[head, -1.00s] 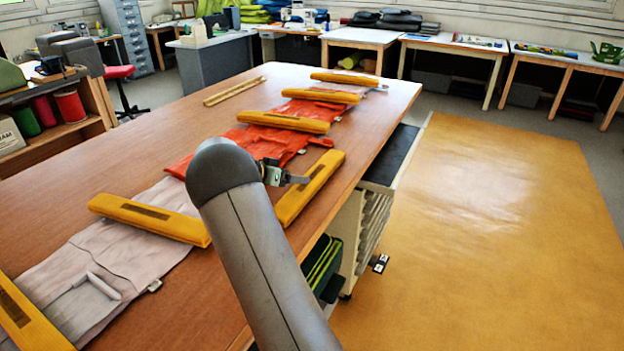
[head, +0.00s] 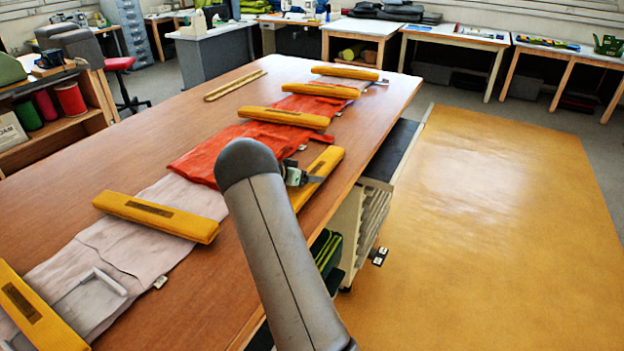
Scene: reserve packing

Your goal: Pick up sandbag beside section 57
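Several yellow sandbags lie on the wooden table. One sandbag (head: 326,163) lies apart from the fabric strip, near the table's right edge. Others lie across the strip: two at the far end (head: 344,73) (head: 320,90), one in the middle (head: 284,117), and two on the pale part (head: 158,215) (head: 36,308). The strip has an orange part (head: 205,160) and a pale grey part (head: 115,245). No section number is readable. My gripper (head: 306,179) is at the sandbag by the right edge, partly hidden behind my arm. Its fingers and any contact are unclear.
The wooden table (head: 130,150) has bare room left of the strip. A wooden ruler-like strip (head: 235,85) lies at its far left. A drawer unit (head: 370,215) stands under the right edge. The yellow floor area (head: 490,220) on the right is clear.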

